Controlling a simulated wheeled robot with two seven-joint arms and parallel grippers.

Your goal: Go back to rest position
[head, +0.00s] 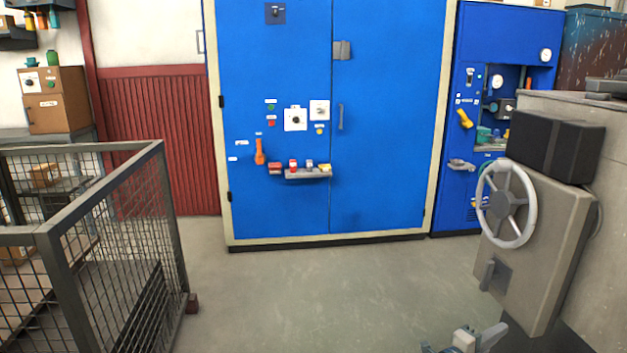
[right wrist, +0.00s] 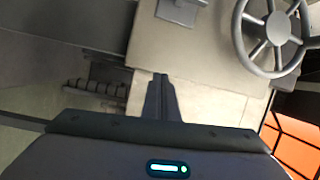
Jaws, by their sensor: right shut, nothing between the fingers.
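My right gripper (right wrist: 160,80) is shut and empty in the right wrist view, its dark fingers together and pointing away from the camera. Part of my right arm's end shows at the bottom right edge of the head view, low in front of the grey machine box (head: 536,240). A gap of floor lies between it and the blue cabinet (head: 385,100). My left gripper is in neither view.
A light handwheel (head: 508,204) on the grey machine box is close on the right; it also shows in the right wrist view (right wrist: 273,28). A mesh cage (head: 105,195) stands at the left. The floor (head: 300,300) in the middle is clear.

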